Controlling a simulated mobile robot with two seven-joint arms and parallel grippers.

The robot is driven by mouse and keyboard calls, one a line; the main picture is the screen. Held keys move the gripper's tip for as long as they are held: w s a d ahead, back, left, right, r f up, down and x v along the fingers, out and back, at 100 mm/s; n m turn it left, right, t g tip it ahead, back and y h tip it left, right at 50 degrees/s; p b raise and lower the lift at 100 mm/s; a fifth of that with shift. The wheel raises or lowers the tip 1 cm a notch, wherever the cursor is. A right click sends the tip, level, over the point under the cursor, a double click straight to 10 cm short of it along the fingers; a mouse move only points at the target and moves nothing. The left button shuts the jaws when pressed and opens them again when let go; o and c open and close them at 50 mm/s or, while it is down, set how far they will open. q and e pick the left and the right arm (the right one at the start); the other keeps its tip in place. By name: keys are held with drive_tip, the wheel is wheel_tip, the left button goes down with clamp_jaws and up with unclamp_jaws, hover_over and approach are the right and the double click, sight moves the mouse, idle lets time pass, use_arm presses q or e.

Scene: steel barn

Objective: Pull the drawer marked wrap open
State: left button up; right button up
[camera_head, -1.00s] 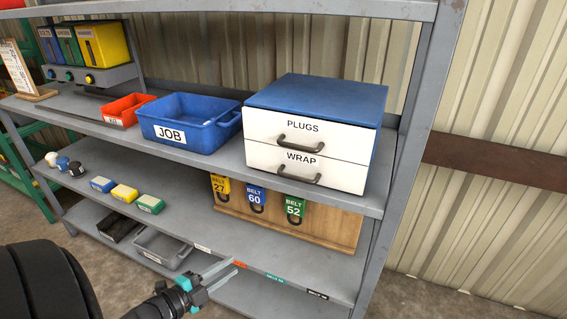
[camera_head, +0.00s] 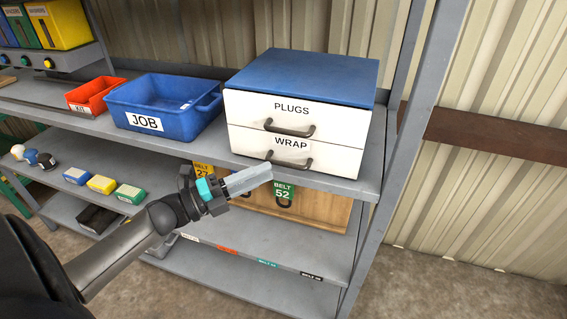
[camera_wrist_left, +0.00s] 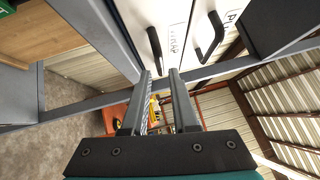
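The drawer marked WRAP (camera_head: 340,158) is the lower white drawer of a blue-topped cabinet, and its front is flush with the PLUGS drawer (camera_head: 345,128) above. The dark WRAP handle (camera_head: 290,164) is a curved bar; in the left wrist view the handle (camera_wrist_left: 155,50) lies just beyond the fingertips, near the gap between them. My left gripper (camera_head: 268,171) is at the lower left end of this handle, below and in front of it. The left wrist view shows its two fingers (camera_wrist_left: 160,75) apart with nothing between them. Whether they touch the handle is unclear. My right gripper is out of view.
The cabinet stands on a grey shelf (camera_head: 210,148), whose front edge is close to my gripper. A blue JOB bin (camera_head: 165,108) and a red bin (camera_head: 92,95) stand left. Belt tags (camera_head: 283,192) hang on a wooden board underneath. A shelf post (camera_head: 385,200) stands right.

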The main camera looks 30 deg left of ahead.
sight(284, 165)
use_arm(q)
drive_tip(key=shift+x, duration=2.9)
drive_tip(key=shift+c, duration=0.2)
clamp_jaws()
